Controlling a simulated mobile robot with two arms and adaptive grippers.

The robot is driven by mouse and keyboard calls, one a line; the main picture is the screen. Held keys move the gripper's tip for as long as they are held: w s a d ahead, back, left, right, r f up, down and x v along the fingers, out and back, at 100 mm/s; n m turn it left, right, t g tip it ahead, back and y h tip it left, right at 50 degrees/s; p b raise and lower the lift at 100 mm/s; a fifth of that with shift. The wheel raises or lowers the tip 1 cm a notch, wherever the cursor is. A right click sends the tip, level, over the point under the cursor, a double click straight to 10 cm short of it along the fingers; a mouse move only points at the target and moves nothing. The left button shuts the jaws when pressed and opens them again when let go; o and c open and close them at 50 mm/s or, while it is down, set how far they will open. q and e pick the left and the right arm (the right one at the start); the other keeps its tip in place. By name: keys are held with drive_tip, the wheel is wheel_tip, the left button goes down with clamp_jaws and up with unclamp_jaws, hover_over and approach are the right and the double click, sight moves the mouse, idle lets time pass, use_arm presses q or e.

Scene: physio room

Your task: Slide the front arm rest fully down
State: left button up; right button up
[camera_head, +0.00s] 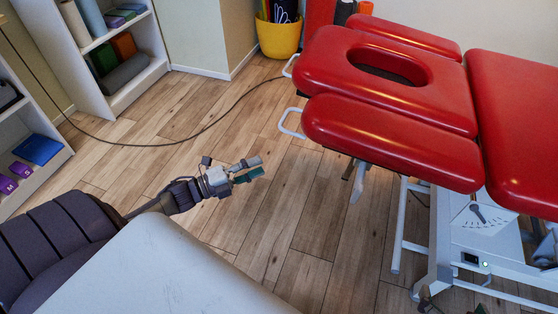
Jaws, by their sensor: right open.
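The near red arm rest (390,141) runs along the near side of the treatment table's head section (440,98), which has an oval face hole. It looks roughly level with that section; its exact height is hard to tell. A white loop handle (288,124) sticks out at its left end. A matching far arm rest (405,36) is on the other side. My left gripper (256,168) is over the floor, left of and below the near arm rest, touching nothing; its opening is unclear. My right gripper (453,304) shows only partly at the bottom edge, fingers apart, near the table's base.
The table's white frame (440,245) and its angle dial (482,216) stand below the cushions at right. A dark cable (190,142) lies across the wooden floor. White shelves (130,85) and a yellow pot (278,38) stand behind. The floor around the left gripper is otherwise clear.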

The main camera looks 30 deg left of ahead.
use_arm(q)
drive_tip(key=x, duration=0.7)
drive_tip(key=shift+b, duration=0.45)
use_arm(e)
drive_tip(key=shift+w+a+r+t+y, duration=0.15)
drive_tip(key=shift+w+a+r+t, duration=0.1)
drive_tip(key=shift+w+r+t, duration=0.35)
drive_tip(key=shift+w+a+r+t+y, duration=0.25)
drive_tip(key=shift+w+r+t, duration=0.2)
drive_tip(key=shift+r, duration=0.4)
drive_tip(key=shift+w+a+r+t+y, duration=0.1)
drive_tip(key=shift+w+a+r+t, duration=0.15)
drive_tip(key=shift+w+r+t, duration=0.35)
use_arm(q)
drive_tip(key=shift+d, duration=0.1)
use_arm(e)
drive_tip(key=shift+s+r, duration=0.1)
use_arm(q)
clamp_jaws()
drive_tip(key=c, duration=0.7)
unclamp_jaws()
unclamp_jaws()
